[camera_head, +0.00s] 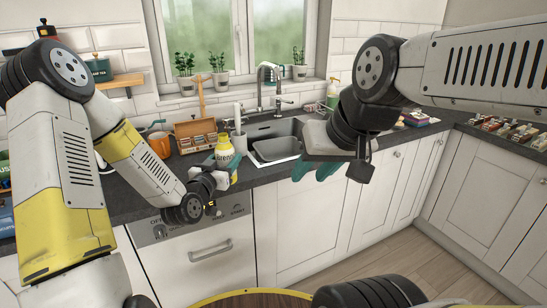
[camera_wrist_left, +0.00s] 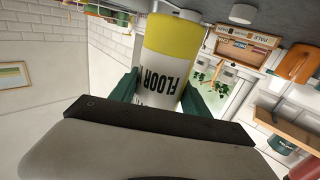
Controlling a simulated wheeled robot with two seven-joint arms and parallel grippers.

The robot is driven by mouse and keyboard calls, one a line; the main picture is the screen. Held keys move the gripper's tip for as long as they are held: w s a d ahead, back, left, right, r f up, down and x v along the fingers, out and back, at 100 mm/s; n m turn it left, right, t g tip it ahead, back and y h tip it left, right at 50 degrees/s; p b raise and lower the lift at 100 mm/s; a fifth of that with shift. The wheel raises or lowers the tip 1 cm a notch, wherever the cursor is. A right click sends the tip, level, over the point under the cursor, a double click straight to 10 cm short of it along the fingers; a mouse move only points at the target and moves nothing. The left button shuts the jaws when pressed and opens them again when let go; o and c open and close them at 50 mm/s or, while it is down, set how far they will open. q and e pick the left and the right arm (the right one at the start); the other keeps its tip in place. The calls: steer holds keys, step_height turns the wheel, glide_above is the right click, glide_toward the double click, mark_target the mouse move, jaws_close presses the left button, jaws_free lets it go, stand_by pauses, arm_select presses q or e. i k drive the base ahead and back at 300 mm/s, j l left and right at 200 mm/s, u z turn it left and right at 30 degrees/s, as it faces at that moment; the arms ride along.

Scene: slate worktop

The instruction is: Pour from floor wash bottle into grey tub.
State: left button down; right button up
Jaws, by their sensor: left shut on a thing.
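The floor wash bottle (camera_head: 224,148) is white and yellow. It looks roughly upright at the counter's front edge, left of the sink. My left gripper (camera_head: 230,168) is shut on it, with teal fingers on both sides. In the left wrist view the bottle (camera_wrist_left: 165,62) shows a yellow band and the label "FLOOR" between the fingers (camera_wrist_left: 160,92). My right gripper (camera_head: 316,170) hangs in front of the sink and counter edge, its teal fingers apart and nothing visible between them.
A sink (camera_head: 276,148) with a tap (camera_head: 262,85) lies behind the grippers. A round wooden top (camera_head: 255,300) is at the bottom.

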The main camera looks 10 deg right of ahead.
mark_target(268, 150)
steer(key=i+l, duration=0.25)
steer(key=l, duration=0.15)
steer(key=i+l, duration=0.2)
steer(key=l, duration=0.2)
steer(key=i+l, duration=0.25)
steer(key=l, duration=0.15)
